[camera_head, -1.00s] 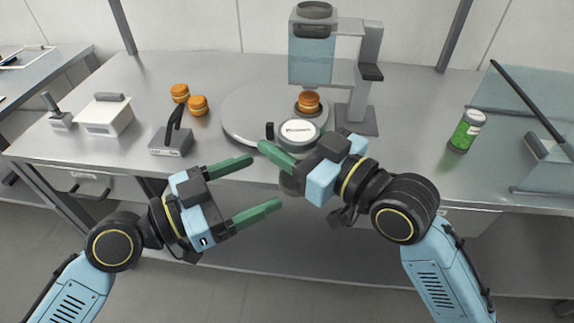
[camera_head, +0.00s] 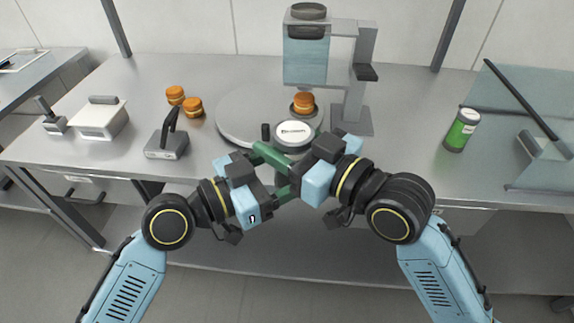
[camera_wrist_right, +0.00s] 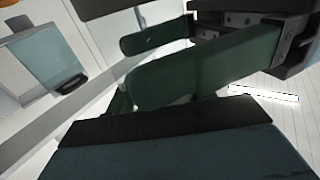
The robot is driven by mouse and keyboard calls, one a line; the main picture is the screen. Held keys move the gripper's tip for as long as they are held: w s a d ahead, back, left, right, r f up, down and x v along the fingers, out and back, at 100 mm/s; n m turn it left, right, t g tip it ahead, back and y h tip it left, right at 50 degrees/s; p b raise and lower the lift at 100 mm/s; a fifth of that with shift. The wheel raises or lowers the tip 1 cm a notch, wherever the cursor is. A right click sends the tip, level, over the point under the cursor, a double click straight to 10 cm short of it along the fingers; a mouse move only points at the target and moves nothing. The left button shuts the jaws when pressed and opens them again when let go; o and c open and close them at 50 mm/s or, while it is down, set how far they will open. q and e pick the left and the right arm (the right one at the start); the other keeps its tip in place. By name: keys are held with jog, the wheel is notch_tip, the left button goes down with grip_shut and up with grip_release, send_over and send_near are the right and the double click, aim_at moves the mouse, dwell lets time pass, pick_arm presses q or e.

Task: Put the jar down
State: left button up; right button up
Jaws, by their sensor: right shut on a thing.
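My right gripper (camera_head: 272,165) is shut on the jar from the right. My left gripper (camera_head: 276,175) has come in from the left, with its green fingers at the jar's body. The fingers of both overlap, so I cannot tell whether the left one touches the jar. In the right wrist view green fingers (camera_wrist_right: 200,75) fill the middle and the jar cannot be made out.
Behind the jar are a round grey plate (camera_head: 236,118) and a dispenser (camera_head: 306,62) with a filled round (camera_head: 303,102) under it. Two more rounds (camera_head: 192,107) lie left. A green can (camera_head: 461,130) stands right. The table (camera_head: 410,120) is clear between dispenser and can.

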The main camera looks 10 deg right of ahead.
pick_arm(q)
jog(key=c, duration=0.7)
jog(key=shift+c, duration=0.5)
pick_arm(e)
jog(key=o, duration=1.2)
